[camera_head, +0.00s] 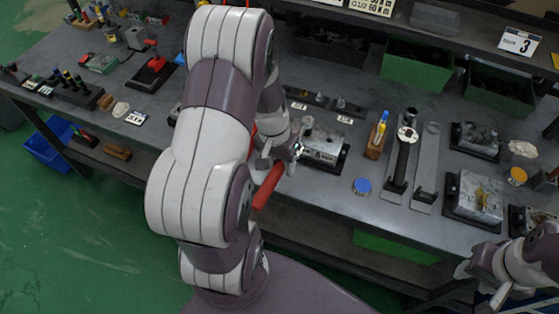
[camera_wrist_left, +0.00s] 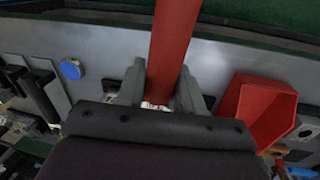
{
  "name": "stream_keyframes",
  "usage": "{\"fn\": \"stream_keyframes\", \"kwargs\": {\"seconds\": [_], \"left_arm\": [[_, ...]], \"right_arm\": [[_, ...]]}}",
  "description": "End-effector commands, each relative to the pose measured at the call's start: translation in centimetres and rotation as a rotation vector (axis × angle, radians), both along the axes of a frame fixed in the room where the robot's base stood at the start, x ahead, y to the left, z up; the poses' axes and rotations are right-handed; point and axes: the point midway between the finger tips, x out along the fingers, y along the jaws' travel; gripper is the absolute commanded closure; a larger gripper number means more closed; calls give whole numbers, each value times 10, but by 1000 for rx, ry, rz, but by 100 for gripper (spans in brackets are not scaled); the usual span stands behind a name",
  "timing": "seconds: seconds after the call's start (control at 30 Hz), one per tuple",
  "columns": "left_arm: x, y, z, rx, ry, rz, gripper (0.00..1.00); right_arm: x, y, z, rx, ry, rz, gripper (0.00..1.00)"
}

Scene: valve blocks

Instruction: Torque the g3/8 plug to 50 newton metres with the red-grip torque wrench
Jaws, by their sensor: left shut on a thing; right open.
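The red-grip torque wrench (camera_head: 268,187) is in my left gripper (camera_head: 277,164), which is shut on its red grip. In the left wrist view the red grip (camera_wrist_left: 174,40) runs between the fingers of my left gripper (camera_wrist_left: 161,88). A grey valve block (camera_head: 322,145) on a dark base lies just right of that gripper. The wrench's head end is close to the block's left side; I cannot tell whether they touch. I cannot make out the g3/8 plug. My right gripper (camera_head: 487,272) is open and empty at the lower right, in front of the bench.
A blue round cap (camera_head: 362,186) lies near the bench's front edge. A dark-handled tool (camera_head: 403,155) lies in a holder beside an empty-looking grey holder (camera_head: 427,165). More valve blocks (camera_head: 479,196) stand at the right. A red bin (camera_wrist_left: 258,112) is close by in the left wrist view.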

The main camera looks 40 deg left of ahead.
Motion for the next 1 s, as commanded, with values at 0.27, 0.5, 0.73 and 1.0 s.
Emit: {"fn": "stream_keyframes", "kwargs": {"seconds": [0.27, 0.5, 0.73, 1.0], "left_arm": [[3, -13, 2, 1, -1, 81, 100], [4, -18, 1, 0, -1, 121, 100], [4, -18, 1, 0, -1, 121, 100], [7, -28, 2, 1, -1, 180, 100]], "right_arm": [[0, 0, 6, 0, 0, 0, 57], [0, 0, 8, 0, 0, 0, 57], [0, 0, 8, 0, 0, 0, 57], [0, 0, 13, 0, 0, 0, 57]]}}
